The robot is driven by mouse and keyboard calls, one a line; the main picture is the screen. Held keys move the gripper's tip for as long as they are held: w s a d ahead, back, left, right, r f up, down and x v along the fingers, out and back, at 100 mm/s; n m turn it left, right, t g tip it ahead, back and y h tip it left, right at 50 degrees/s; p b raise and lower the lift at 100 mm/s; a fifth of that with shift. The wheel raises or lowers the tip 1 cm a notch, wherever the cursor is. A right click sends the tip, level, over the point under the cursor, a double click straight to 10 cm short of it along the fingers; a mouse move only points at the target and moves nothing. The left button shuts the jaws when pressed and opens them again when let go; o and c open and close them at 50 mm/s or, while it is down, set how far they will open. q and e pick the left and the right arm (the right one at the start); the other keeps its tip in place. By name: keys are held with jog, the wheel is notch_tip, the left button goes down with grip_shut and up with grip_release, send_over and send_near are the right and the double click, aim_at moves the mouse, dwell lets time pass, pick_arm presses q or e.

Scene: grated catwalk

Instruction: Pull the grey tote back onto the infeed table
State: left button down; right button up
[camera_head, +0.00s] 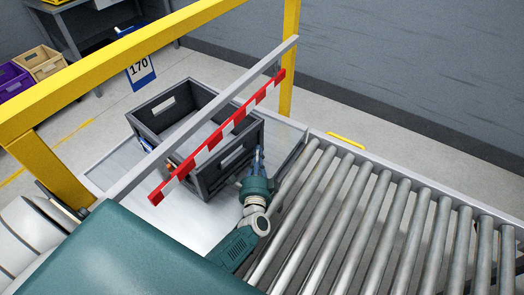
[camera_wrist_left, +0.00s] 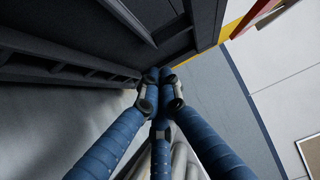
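The grey tote (camera_head: 222,168) is an open, empty-looking dark box with pale label plates. It stands on the pale metal infeed table (camera_head: 200,222), partly behind a grey rail and a red-and-white striped bar. My left gripper (camera_head: 258,158) is at the tote's right corner, outside its wall. In the left wrist view the blue fingers (camera_wrist_left: 160,78) come together at the tips beside the tote's dark ribbed wall (camera_wrist_left: 110,45). I see no part of the tote clearly between them; whether they touch it is unclear. My right gripper is not in view.
A roller conveyor (camera_head: 370,215) joins the table on the right. A blue 170 sign (camera_head: 140,70) and a workbench with bins (camera_head: 42,62) stand behind.

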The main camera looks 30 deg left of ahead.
pick_arm(q)
jog(key=a, duration=0.2)
jog(key=s+a+p, duration=0.1)
jog(key=a, duration=0.1)
jog(key=a+p, duration=0.1)
jog(key=a, duration=0.1)
jog(key=shift+s+a, duration=0.25)
jog(key=shift+s, duration=0.05)
jog(key=shift+s+a, duration=0.1)
jog(key=shift+a, duration=0.3)
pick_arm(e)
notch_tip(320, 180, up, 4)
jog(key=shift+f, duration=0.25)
pick_arm(q)
jog(key=shift+d, duration=0.15)
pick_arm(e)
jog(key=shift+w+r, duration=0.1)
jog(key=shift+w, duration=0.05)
